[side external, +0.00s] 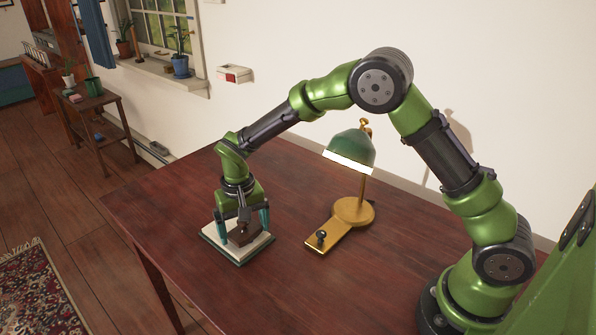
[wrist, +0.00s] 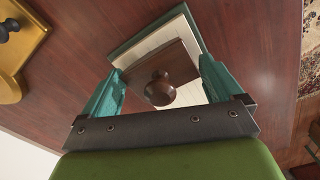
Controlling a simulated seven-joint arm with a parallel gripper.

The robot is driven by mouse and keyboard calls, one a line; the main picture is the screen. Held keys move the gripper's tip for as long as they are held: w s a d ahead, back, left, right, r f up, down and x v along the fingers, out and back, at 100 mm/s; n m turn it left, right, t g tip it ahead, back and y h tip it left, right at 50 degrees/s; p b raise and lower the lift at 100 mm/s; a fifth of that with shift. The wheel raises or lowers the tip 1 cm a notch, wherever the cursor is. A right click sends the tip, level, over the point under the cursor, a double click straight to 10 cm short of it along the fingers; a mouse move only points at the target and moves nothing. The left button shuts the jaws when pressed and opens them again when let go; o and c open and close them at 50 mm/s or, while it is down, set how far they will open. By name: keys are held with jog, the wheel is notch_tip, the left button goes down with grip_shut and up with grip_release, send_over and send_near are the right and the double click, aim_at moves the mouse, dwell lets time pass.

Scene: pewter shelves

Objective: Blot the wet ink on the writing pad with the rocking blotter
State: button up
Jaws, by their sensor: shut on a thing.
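The rocking blotter (side external: 241,236) is dark brown wood with a round knob, and it also shows in the wrist view (wrist: 160,74). My gripper (side external: 246,226) points down over the pad, and its two teal fingers, also in the wrist view (wrist: 162,88), are shut on the blotter from both sides. The writing pad (side external: 262,243) is a cream sheet on a dark green backing; it shows beneath the blotter in the wrist view (wrist: 172,28). The blotter is over the pad; I cannot tell whether it touches it. No ink shows on the visible part of the sheet.
A brass desk lamp with a green shade (side external: 351,150) stands right of the pad, its brass base (side external: 327,233) carrying a dark knob. The wooden table (side external: 165,200) is clear left of the pad and in front. The wall runs behind the table.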

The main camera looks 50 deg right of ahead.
jog(key=shift+f, duration=0.45)
dwell(1.1)
jog(key=shift+r, duration=0.1)
jog(key=shift+r, duration=3.45)
